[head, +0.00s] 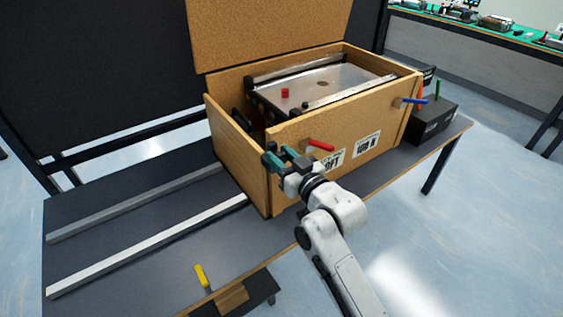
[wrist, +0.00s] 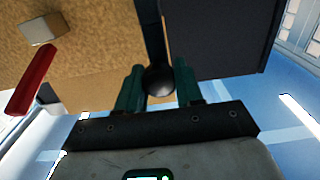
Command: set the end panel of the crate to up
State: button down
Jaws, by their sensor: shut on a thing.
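The wooden crate (head: 385,108) stands on the dark table with its lid (head: 265,35) raised. Its left end panel (head: 238,158) stands roughly upright at the crate's open left end in the head view. My gripper (head: 273,160) is at the front left corner of the crate, beside the end panel. In the wrist view my gripper (wrist: 158,88) has its green fingers on either side of a black ball knob (wrist: 158,81) on a dark bar, shut on it. The bar's link to the panel is hard to make out.
A metal-topped unit (head: 325,82) sits inside. Two rails (head: 140,252) lie on the table at left. A yellow handle (head: 201,275) is near the front edge. A black box (head: 435,118) stands at right.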

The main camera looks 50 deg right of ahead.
notch_tip(320, 180, up, 6)
jog(key=p, duration=0.3)
jog(key=shift+r, duration=0.25)
jog(key=c, duration=1.1)
grip_release()
jog(key=shift+c, duration=0.2)
jog(key=o, duration=0.4)
jog(key=shift+f, duration=0.3)
jog(key=shift+s+a, duration=0.1)
jog(key=shift+s, duration=0.25)
jog(key=b+v, duration=0.1)
jog(key=v, duration=0.9)
